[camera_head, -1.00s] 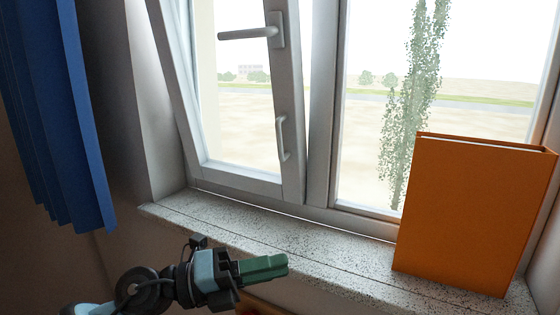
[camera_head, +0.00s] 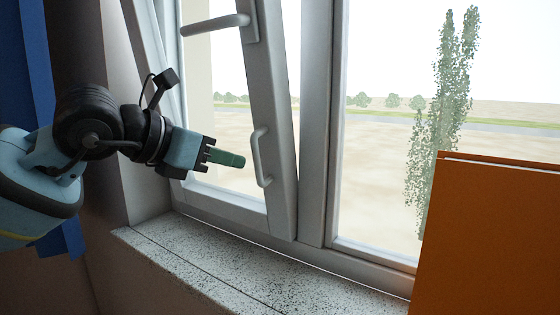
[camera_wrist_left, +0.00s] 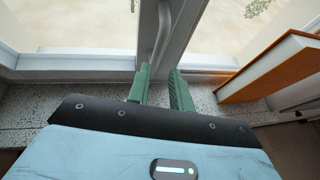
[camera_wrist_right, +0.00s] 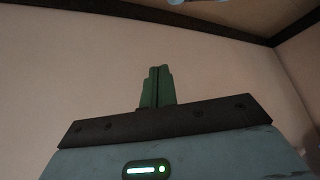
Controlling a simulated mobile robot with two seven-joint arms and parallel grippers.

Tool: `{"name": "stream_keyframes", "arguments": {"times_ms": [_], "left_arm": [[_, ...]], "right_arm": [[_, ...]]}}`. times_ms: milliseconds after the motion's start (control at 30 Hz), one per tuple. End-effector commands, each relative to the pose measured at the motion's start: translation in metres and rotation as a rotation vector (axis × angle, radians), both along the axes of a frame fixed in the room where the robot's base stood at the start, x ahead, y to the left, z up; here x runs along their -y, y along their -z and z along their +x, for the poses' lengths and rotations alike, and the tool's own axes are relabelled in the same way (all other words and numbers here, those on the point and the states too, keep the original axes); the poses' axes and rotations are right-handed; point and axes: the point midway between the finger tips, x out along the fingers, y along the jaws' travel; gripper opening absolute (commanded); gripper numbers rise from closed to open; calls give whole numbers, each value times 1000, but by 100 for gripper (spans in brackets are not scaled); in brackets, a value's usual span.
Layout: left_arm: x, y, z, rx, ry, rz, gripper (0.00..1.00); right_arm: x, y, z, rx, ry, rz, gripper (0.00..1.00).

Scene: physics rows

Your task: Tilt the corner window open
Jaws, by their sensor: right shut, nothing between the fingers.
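The window sash (camera_head: 268,120) leans out of line with its frame (camera_head: 315,130), with a wedge-shaped gap that widens upward between them. Its lever handle (camera_head: 212,25) points level to the left near the top of the view. A small upright pull bar (camera_head: 257,158) sits lower on the sash and also shows in the left wrist view (camera_wrist_left: 163,35). My left gripper (camera_head: 241,160) is just left of the pull bar. Its fingers (camera_wrist_left: 160,85) stand apart and look empty; contact with the bar cannot be told. My right gripper (camera_wrist_right: 158,80) is shut and empty, facing a plain wall.
A large orange book or box (camera_head: 490,240) stands on the speckled sill (camera_head: 190,265) at the right. It also shows in the left wrist view (camera_wrist_left: 275,65). A blue curtain (camera_head: 35,90) hangs at the far left. The sill's middle is clear.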

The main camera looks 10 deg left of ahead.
Motion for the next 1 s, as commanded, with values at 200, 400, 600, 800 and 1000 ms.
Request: {"name": "stream_keyframes", "arguments": {"times_ms": [200, 400, 600, 800, 1000], "left_arm": [[-5, -5, 1, 13, -18, 13, 22], [-1, -3, 5, 11, -17, 12, 22], [12, 7, 25, 9, -16, 11, 22], [27, 18, 47, 11, -14, 10, 22], [34, 24, 59, 13, -16, 11, 22]], "right_arm": [[-1, 2, -6, -12, -1, 1, 0], [-3, 2, -14, -28, 3, 6, 0], [-4, -1, -14, -26, 6, 8, 0], [-4, -4, -10, -18, 6, 8, 0], [-4, -6, -8, -14, 6, 7, 0]]}}
